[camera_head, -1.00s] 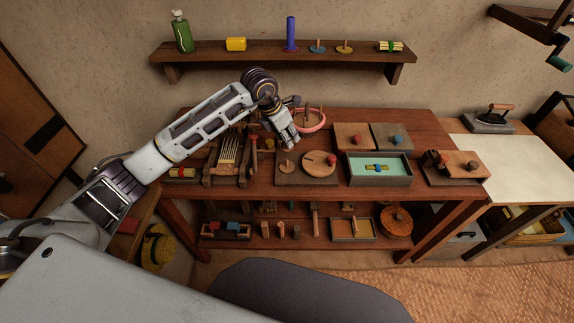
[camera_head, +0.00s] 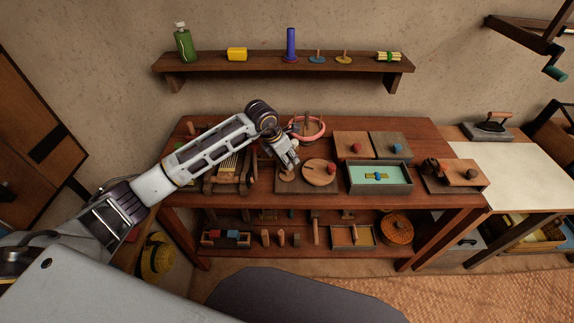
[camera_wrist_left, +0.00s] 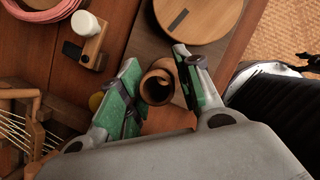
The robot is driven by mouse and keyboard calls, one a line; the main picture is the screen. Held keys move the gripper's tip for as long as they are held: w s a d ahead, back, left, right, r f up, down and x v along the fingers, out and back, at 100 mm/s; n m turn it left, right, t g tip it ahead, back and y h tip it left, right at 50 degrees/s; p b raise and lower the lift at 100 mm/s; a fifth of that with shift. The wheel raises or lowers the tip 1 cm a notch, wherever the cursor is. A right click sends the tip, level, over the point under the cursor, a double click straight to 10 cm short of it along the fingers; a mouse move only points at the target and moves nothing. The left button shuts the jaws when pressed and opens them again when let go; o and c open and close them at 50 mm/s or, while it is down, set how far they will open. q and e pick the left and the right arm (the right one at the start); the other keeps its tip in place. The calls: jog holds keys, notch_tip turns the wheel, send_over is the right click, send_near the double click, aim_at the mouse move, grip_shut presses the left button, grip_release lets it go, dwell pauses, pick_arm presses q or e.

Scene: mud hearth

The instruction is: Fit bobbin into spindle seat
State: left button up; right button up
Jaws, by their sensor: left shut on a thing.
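My left gripper (camera_head: 288,164) is above the left part of a dark wooden board on the bench. In the left wrist view the gripper (camera_wrist_left: 160,84) is shut on a brown hollow cylinder, which looks like the bobbin (camera_wrist_left: 157,85), between its green-padded fingers. The small round wooden spindle seat (camera_head: 286,176) is on the board just under the gripper, partly hidden by it. In the wrist view the cylinder hides what is below it, so I cannot tell whether it touches the seat. My right gripper is not in view.
A small wooden loom (camera_head: 228,170) stands left, a pink ring (camera_head: 308,135) behind. A teal-lined tray (camera_head: 378,177) is farther right. A shelf (camera_head: 290,66) hangs above.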

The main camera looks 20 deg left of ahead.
pick_arm(q)
jog(key=shift+f, duration=1.95)
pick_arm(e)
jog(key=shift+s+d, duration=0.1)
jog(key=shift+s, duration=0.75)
pick_arm(q)
jog(key=o, duration=0.9)
jog(key=shift+o, duration=0.2)
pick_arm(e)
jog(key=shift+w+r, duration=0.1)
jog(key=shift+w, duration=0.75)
